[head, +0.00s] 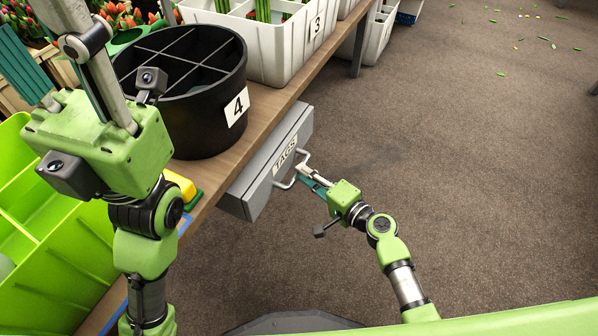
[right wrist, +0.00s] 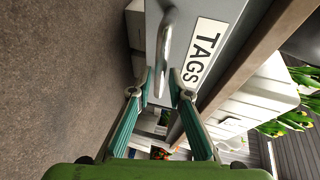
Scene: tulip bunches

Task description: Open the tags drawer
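The tags drawer (head: 247,190) is a grey box under the front edge of the wooden table, and it looks closed. Its front bears a "TAGS" label (head: 285,155) and a metal bar handle (head: 303,155). My right gripper (head: 303,172) is at the handle. In the right wrist view the handle (right wrist: 165,45) runs between the two fingertips (right wrist: 162,80), with the fingers apart on either side of it; a firm grip does not show. My left gripper (head: 58,62) is raised at the upper left, fingers spread and empty, away from the drawer.
A black divided bucket marked 4 (head: 185,120) stands on the table (head: 262,105) above the drawer. A white crate marked 3 (head: 285,50) is behind it. A lime-green divided bin (head: 60,270) is at left. The brown floor (head: 450,150) in front of the drawer is clear.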

